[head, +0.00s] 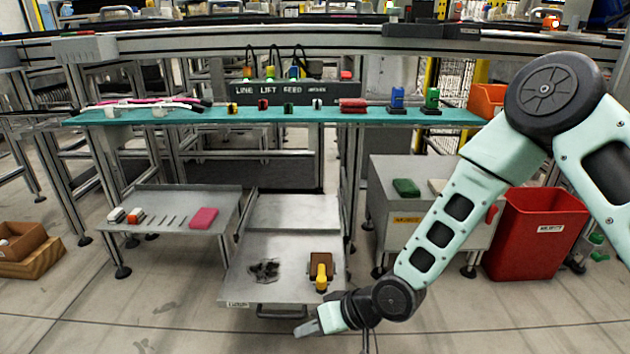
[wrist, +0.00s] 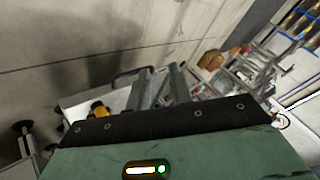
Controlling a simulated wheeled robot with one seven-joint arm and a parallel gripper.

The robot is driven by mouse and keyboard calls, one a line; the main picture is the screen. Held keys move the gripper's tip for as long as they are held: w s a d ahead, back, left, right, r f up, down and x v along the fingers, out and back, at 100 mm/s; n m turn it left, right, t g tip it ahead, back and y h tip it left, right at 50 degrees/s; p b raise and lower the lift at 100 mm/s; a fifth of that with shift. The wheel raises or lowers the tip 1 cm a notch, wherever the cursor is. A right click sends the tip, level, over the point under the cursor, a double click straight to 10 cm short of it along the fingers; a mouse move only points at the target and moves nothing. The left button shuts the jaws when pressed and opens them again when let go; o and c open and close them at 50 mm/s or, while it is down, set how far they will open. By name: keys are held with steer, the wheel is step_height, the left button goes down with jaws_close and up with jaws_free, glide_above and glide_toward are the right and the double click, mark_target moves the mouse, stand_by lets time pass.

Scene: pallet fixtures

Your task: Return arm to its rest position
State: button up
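My arm reaches down from the right side in the head view, bent at a dark round joint. My gripper (head: 306,330) hangs low in front of the pull-out drawer tray (head: 237,285), clear of it. In the wrist view two grey fingers of my gripper (wrist: 163,82) stand apart with nothing seen between them. The gripper looks open and empty. The yellow-handled tool in its brown holder (head: 321,272) sits on the tray just above the gripper; its yellow part also shows in the wrist view (wrist: 100,108).
A teal shelf (head: 210,117) holds small coloured parts. A grey side table (head: 175,195) stands left of the drawer. A grey cabinet (head: 388,190) and a red bin (head: 540,235) stand right, partly behind my arm. The front floor is clear.

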steer(key=s+d+r+n+g+h+p, duration=0.1)
steer(key=s+d+r+h+p, duration=0.2)
steer(key=s+d+r, duration=0.5)
steer(key=s+d+r+h+p, duration=0.25)
steer(key=s+r, duration=0.25)
steer(key=r, duration=0.7)
steer(key=s+d+r+n+g+h+p, duration=0.1)
steer(key=s+d+r+h+p, duration=0.25)
steer(key=s+r, duration=0.5)
step_height(320, 180, up, 39)
steer(key=w+p, duration=0.1)
steer(key=p, duration=3.6)
steer(key=shift+w+d+y, duration=0.4)
steer(key=shift+f, duration=0.1)
